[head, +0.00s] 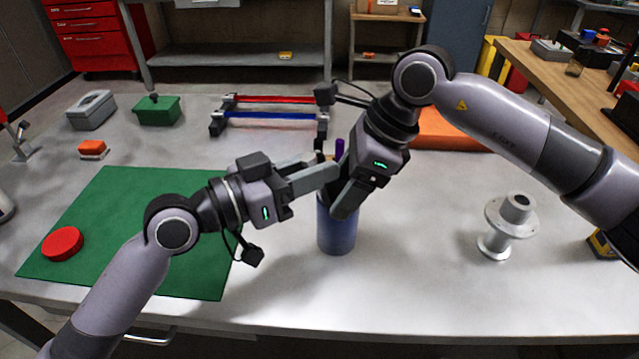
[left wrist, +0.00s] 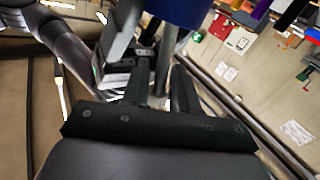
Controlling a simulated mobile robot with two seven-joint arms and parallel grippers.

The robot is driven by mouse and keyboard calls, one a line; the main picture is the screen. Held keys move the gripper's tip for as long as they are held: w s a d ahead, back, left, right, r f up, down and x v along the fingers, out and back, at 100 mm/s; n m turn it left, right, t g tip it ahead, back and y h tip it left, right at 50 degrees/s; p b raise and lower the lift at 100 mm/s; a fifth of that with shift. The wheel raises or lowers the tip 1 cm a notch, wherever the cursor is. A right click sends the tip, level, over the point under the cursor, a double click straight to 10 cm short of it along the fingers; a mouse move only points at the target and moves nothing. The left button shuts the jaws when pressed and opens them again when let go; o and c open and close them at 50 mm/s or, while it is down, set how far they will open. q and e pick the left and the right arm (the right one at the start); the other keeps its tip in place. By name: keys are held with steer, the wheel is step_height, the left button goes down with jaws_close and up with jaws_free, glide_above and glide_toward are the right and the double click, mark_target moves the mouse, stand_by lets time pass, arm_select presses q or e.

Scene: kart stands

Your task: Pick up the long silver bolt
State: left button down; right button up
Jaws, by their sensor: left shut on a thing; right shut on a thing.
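My left gripper (head: 330,170) reaches in from the left, just above the blue cup (head: 337,235). It is shut on a thin silver-grey rod (left wrist: 164,62) that looks like the long silver bolt; the rod shows between its fingers in the left wrist view. The bolt cannot be made out in the head view. My right gripper (head: 342,198) points down at the cup's rim, its fingers crossing close to the left fingertips. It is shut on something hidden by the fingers. A purple item (head: 339,149) stands up behind the grippers. The cup also shows in the left wrist view (left wrist: 190,9).
A green mat (head: 120,215) with a red disc (head: 62,244) lies left. A silver flanged part (head: 509,220) stands right. A rack with red and blue bars (head: 270,115), a green box (head: 157,109) and a grey box (head: 92,109) stand behind. The table's front right is mostly clear.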

arm_select(q)
step_height(320, 180, up, 8)
steer(key=a, duration=0.3)
steer(key=v, duration=1.3)
steer(key=shift+s+a+r, duration=0.2)
steer(key=shift+s+r, duration=0.05)
arm_select(e)
steer(key=o, duration=1.1)
steer(key=shift+o, duration=0.2)
steer(key=v, duration=1.2)
